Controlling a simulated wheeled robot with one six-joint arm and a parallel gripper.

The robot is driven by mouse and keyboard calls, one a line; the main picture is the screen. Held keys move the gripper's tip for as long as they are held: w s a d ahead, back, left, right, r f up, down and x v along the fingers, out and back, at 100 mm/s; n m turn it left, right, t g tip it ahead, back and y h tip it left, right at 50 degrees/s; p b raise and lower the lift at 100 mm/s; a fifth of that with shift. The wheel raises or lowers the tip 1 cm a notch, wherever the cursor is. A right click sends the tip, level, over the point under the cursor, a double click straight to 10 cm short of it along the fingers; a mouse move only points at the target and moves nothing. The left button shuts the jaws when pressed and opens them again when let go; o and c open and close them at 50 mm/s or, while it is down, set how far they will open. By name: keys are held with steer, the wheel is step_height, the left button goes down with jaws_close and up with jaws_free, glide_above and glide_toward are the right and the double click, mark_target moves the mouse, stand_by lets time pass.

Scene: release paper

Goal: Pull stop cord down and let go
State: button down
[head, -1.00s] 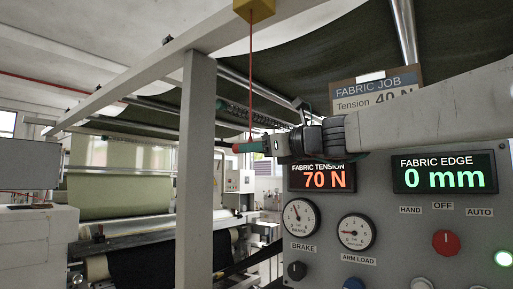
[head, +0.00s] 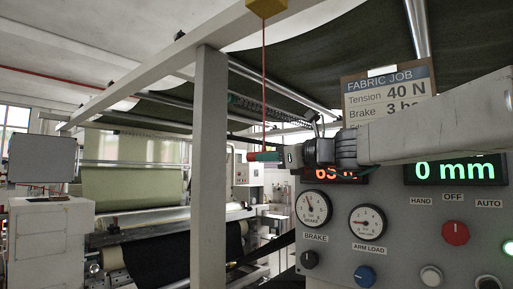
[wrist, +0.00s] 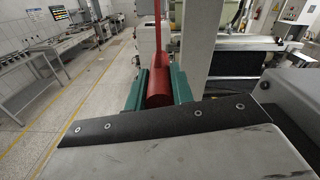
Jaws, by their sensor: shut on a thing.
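The red stop cord (head: 264,85) hangs from a yellow box (head: 267,7) on the overhead beam and runs straight down to my gripper (head: 264,156). In the wrist view, my gripper (wrist: 158,90) has its teal fingers on both sides of the cord's red cylindrical handle (wrist: 159,88), shut on it. The cord (wrist: 161,30) rises from the handle's far end there. In the head view, a bit of red handle (head: 252,156) shows at the fingertips, and the rest is hidden by the fingers.
A grey control panel (head: 400,255) with gauges, knobs and displays stands at the right. My arm crosses in front of it and covers part of the displays. A job card (head: 388,92) hangs above. A grey post (head: 209,170) stands left of my gripper.

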steer(key=shift+f, duration=0.1)
steer(key=c, duration=1.2)
jaws_free()
steer(key=v, duration=0.8)
